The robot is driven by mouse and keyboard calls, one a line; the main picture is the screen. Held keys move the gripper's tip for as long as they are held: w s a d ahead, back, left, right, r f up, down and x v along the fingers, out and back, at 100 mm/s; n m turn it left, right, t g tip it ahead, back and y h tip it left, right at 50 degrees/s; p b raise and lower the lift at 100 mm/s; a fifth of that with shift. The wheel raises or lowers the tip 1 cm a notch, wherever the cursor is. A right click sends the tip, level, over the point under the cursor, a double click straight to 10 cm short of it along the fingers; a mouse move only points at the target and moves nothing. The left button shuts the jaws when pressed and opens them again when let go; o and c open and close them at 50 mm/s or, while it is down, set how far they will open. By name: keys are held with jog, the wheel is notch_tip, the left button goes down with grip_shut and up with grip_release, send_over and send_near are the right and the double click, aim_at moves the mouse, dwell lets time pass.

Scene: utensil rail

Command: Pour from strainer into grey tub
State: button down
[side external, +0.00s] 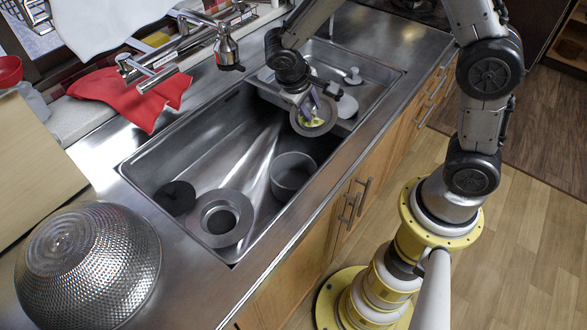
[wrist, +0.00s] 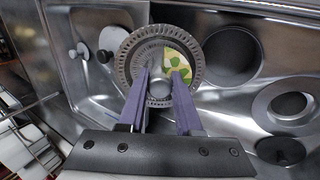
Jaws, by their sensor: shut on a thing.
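The strainer (side external: 327,127) is a small round metal basket with a slotted rim. It hangs above the sink near the divider between the two basins, and its opening is tilted. My gripper (side external: 313,104) is shut on it. In the wrist view the purple fingers of my gripper (wrist: 160,82) reach over the strainer (wrist: 127,66). A pale yellow and green leafy piece (wrist: 177,66) lies inside it. The grey tub (side external: 293,175) stands upright on the large basin's floor, below and apart from the strainer. In the wrist view the tub (wrist: 232,55) is right of the strainer and looks empty.
A grey ring-shaped part (side external: 215,235) and a black stopper (side external: 175,198) lie in the large basin. Small pale stoppers (side external: 352,76) sit in the smaller basin. The faucet (side external: 227,50) stands behind the sink. An upturned metal colander (side external: 90,270) and red cloth (side external: 130,95) are at left.

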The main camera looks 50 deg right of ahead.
jog(key=a+f+h, duration=0.7)
jog(key=h, duration=0.2)
jog(key=d+r+y, duration=1)
jog(key=y, duration=0.1)
jog(key=shift+r, duration=0.3)
jog(key=shift+d+r+y, duration=0.45)
jog(key=shift+d+y, duration=0.05)
jog(key=shift+d, duration=0.15)
jog(key=shift+d+r+y, duration=0.15)
jog(key=shift+d+y, duration=1.05)
jog(key=shift+d, duration=0.1)
dwell(1.0)
dwell(0.5)
